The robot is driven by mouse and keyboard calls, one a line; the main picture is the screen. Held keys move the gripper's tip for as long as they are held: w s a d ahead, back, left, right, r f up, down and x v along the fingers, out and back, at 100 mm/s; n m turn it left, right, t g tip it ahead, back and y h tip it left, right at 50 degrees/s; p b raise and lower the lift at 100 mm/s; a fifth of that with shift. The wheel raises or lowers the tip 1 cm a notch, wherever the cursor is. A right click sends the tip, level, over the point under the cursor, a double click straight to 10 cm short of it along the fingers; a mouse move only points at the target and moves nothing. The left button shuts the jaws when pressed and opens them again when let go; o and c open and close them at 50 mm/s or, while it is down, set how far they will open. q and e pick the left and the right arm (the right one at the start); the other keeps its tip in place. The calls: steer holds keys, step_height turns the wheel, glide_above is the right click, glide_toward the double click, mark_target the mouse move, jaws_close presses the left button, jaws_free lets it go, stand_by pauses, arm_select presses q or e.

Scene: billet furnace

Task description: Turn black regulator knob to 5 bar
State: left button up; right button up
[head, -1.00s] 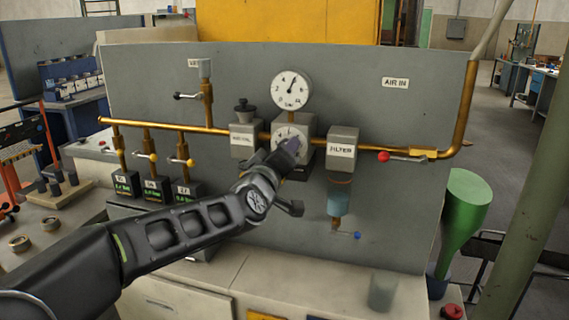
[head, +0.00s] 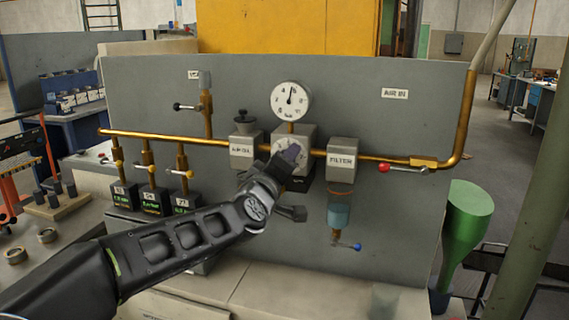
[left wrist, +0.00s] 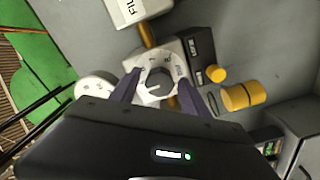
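The regulator (head: 308,134) is a grey block with a pale numbered dial on its front. My left gripper (head: 286,155) is in front of that dial and covers much of it. In the left wrist view its two purple-grey fingers (left wrist: 159,80) stand apart, one on each side of the pale dial (left wrist: 158,62). My right gripper is not in view.
A labelled block (head: 243,148) with a black knob on top (head: 243,117) is left of the regulator, and the filter (head: 342,160) is right. A brass pipe (head: 390,160) joins them.

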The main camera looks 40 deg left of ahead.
arm_select(q)
steer(key=shift+o, duration=0.3)
steer(key=v, duration=0.7)
steer(key=shift+s+d, duration=0.15)
steer(key=shift+s, duration=0.25)
steer(key=w+d+f+m+g+h+p, duration=0.1)
steer(key=w+d+f+m+g+h, duration=0.15)
steer(key=d+f, duration=0.65)
steer(key=w+d+f+m+g+h+p, duration=0.15)
steer(key=f+m, duration=0.25)
steer(key=f, duration=1)
steer(key=w+d+f+m+g+h, duration=0.1)
steer(key=d+f+m+g+h, duration=0.35)
steer(key=f, duration=0.75)
steer(key=s+d+f+m+g+p, duration=0.1)
steer(key=s+d+f+g, duration=0.1)
steer(key=s+d+f, duration=0.4)
steer(key=s+d+f+g+p, duration=0.1)
steer(key=s+d+f, duration=0.4)
steer(key=f, duration=0.4)
steer(key=s+d+f+g, duration=0.2)
steer(key=s+d+f, duration=0.1)
steer(key=s, duration=0.4)
steer(key=s+d+f+m+g+h+p, duration=0.1)
steer(key=s+d+f+g, duration=0.2)
steer(key=s, duration=0.5)
steer(key=x, duration=0.2)
steer(key=shift+d+f, duration=0.15)
steer(key=shift+f, duration=0.2)
